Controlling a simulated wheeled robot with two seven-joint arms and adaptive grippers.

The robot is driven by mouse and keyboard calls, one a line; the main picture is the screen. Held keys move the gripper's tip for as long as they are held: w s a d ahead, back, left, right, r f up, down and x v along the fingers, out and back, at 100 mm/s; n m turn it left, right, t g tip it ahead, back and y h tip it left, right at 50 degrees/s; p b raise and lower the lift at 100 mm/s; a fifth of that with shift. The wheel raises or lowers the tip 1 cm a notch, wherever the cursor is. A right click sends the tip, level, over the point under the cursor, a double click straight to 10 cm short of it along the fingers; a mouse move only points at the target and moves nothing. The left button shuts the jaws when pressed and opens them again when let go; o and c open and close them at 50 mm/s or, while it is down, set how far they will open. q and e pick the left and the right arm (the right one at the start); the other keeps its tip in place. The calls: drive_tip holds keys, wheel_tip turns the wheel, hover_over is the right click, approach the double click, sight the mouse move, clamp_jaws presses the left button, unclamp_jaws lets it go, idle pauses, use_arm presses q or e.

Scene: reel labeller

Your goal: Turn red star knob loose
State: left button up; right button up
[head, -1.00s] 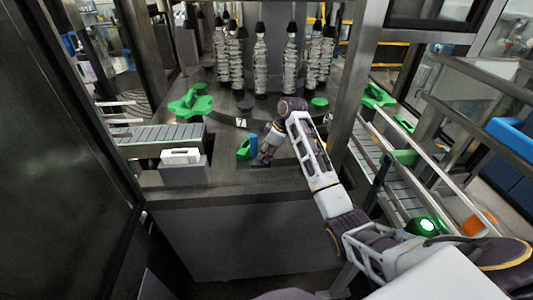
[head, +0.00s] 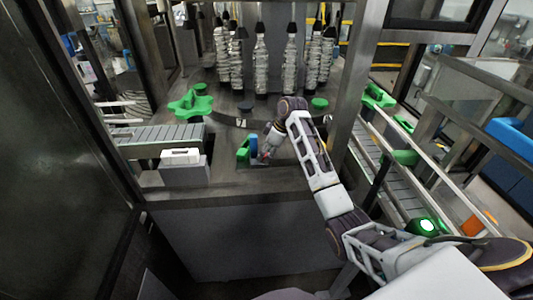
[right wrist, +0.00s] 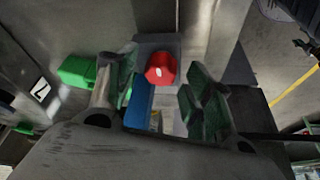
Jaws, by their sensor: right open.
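The red knob (right wrist: 160,69) sits on a grey block in the right wrist view, just beyond and between my right fingertips. My right gripper (right wrist: 157,90) is open, with one dark green-padded finger on each side and a gap between them. The fingers do not appear to be closed on the knob. In the head view my right gripper (head: 263,156) points down at the machine deck beside a green and blue part; the knob is too small and covered there to make out clearly. My left gripper is not in view.
A blue part (right wrist: 139,103) stands close by my left-hand finger in the wrist view, with a green block (right wrist: 76,71) further left. A white box (head: 180,156) sits on a grey block left of the gripper. A green star wheel (head: 190,103) and conveyor (head: 158,134) lie beyond.

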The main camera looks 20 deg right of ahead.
drive_tip(key=v, duration=1.2)
drive_tip(key=shift+w+a+f, duration=0.1)
drive_tip(key=shift+a, duration=0.1)
idle(0.4)
